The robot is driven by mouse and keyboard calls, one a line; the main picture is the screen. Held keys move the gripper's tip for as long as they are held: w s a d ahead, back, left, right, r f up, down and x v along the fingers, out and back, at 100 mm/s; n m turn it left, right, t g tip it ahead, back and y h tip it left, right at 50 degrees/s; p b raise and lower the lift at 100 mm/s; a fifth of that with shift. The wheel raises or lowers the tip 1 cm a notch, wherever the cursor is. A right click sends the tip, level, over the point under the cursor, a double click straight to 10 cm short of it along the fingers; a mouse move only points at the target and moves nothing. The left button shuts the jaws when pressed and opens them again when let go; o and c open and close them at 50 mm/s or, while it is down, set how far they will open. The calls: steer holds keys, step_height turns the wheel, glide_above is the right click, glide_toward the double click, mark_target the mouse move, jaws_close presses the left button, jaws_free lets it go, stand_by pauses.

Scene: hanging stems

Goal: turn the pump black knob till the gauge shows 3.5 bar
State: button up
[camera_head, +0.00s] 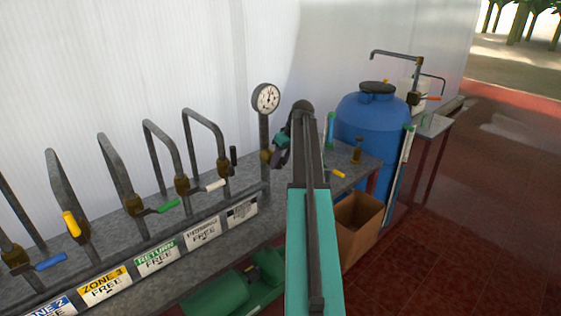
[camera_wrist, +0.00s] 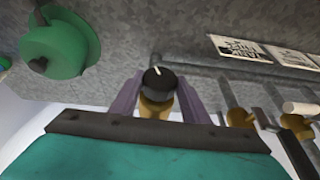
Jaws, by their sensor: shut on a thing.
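The black knob (camera_wrist: 158,84) has a white pointer line and sits on a brass valve body in the wrist view. My gripper (camera_wrist: 157,92) has its two fingers on either side of the knob and is shut on it. The pressure gauge (camera_head: 266,98) has a round white face and stands on a grey post in the head view. Its needle and marks are too small to read. In the head view my arm hides the knob, and the gripper (camera_head: 282,148) is beside the foot of the gauge post.
A row of valves with coloured levers, such as the white lever (camera_head: 215,185) and green lever (camera_head: 168,206), lines the bench to the left. A blue tank (camera_head: 365,128), a cardboard box (camera_head: 357,225) and a green pump (camera_head: 235,290) stand nearby.

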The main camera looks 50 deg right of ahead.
stand_by(0.3)
steer(key=o, duration=1.1)
steer(key=shift+c, duration=0.2)
steer(key=shift+d+r, duration=0.1)
steer(key=shift+b+v, duration=0.35)
steer(key=shift+v, duration=0.4)
steer(key=b+v, duration=0.3)
steer(key=v, duration=0.9)
steer(key=shift+d, duration=0.2)
steer(key=shift+s, duration=0.1)
